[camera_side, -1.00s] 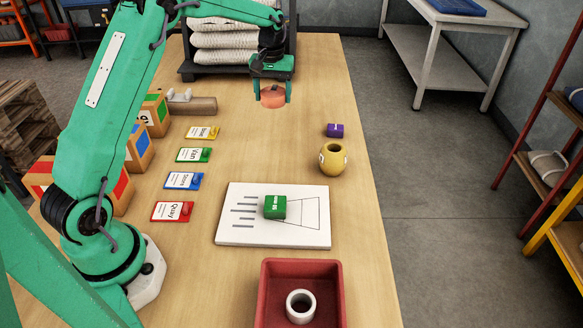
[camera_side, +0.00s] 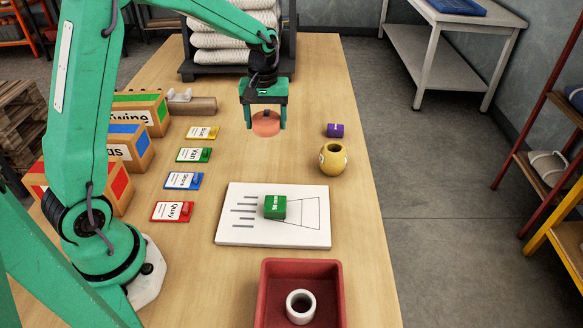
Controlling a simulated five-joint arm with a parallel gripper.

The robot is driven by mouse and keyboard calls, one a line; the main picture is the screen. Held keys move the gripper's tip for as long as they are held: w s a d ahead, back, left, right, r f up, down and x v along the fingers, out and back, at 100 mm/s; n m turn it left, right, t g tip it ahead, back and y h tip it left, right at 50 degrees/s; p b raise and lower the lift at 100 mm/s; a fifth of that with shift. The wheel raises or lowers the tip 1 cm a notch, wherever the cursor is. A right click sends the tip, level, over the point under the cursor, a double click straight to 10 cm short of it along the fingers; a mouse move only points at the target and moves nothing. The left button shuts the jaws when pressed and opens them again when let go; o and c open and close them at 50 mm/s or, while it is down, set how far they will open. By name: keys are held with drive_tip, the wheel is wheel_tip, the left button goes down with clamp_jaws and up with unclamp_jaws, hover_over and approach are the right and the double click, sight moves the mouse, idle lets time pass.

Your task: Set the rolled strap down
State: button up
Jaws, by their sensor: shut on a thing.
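My gripper (camera_side: 265,122) is over the far middle of the table, pointing down. It is shut on an orange-red round thing (camera_side: 266,125), which looks like the rolled strap. The strap appears to be held above the wooden table (camera_side: 300,70), though its exact height is hard to tell. The gripper fingers cover its left and right sides.
A white board (camera_side: 240,228) bears a green block (camera_side: 275,207). A yellow pot (camera_side: 333,159) and purple block (camera_side: 335,130) stand at right. Coloured cards (camera_side: 183,180) and boxes (camera_side: 137,145) are at left. A red tray (camera_side: 334,290) with a white ring (camera_side: 300,306) is in front.

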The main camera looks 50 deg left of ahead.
drive_tip(key=shift+a, duration=0.1)
hover_over(249, 141)
wheel_tip(249, 141, down, 7)
idle(0.3)
drive_tip(key=shift+f, duration=2)
drive_tip(key=shift+f, duration=0.1)
drive_tip(key=o, duration=1.1)
drive_tip(key=shift+s, duration=0.1)
